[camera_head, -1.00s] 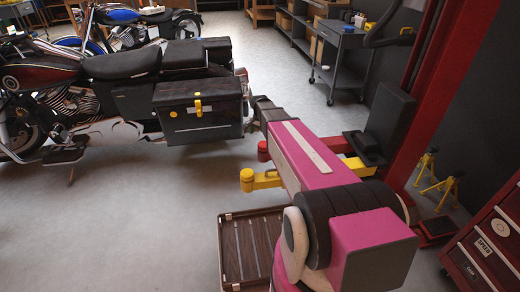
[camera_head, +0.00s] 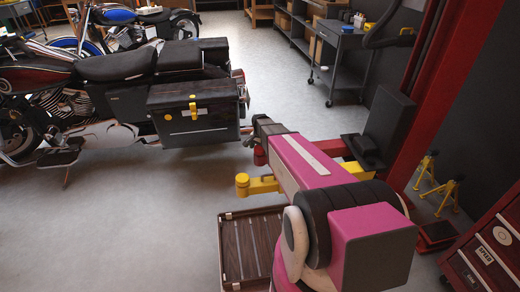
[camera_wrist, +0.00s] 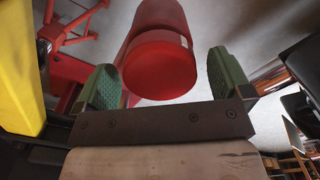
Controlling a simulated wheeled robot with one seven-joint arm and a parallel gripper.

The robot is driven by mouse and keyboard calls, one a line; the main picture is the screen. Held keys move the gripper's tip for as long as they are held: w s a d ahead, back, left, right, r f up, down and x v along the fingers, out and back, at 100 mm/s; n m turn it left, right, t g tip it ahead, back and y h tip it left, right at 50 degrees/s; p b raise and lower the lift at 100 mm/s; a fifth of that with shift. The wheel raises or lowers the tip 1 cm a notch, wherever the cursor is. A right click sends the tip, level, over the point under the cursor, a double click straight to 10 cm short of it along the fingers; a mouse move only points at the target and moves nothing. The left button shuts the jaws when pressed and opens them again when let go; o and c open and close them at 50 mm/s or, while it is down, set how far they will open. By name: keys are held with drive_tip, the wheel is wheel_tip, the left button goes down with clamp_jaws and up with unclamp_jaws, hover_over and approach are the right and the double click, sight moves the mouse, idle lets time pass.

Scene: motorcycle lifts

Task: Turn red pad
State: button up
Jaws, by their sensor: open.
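The red pad (camera_head: 259,156) is a short round cylinder on the lift's red arm (camera_head: 330,147), partly hidden behind my arm in the head view. In the wrist view the red pad (camera_wrist: 160,62) fills the upper middle, its round face toward the camera. My gripper (camera_wrist: 163,72) is open, with one green finger on each side of the pad. The pad lies between the fingers in the picture; I cannot tell whether either finger touches it. In the head view the dark end of my gripper (camera_head: 265,127) is just above the pad, and its fingers are not clear.
A yellow lift arm and pad (camera_head: 243,185) stand close by, in front of the red one. A motorcycle with a black side case (camera_head: 215,125) is to the left. The red lift post (camera_head: 425,80) and a red tool cabinet (camera_head: 490,250) are right. Open floor lies at left front.

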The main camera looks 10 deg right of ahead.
drive_tip(key=c, duration=0.9)
drive_tip(key=shift+n, duration=0.3)
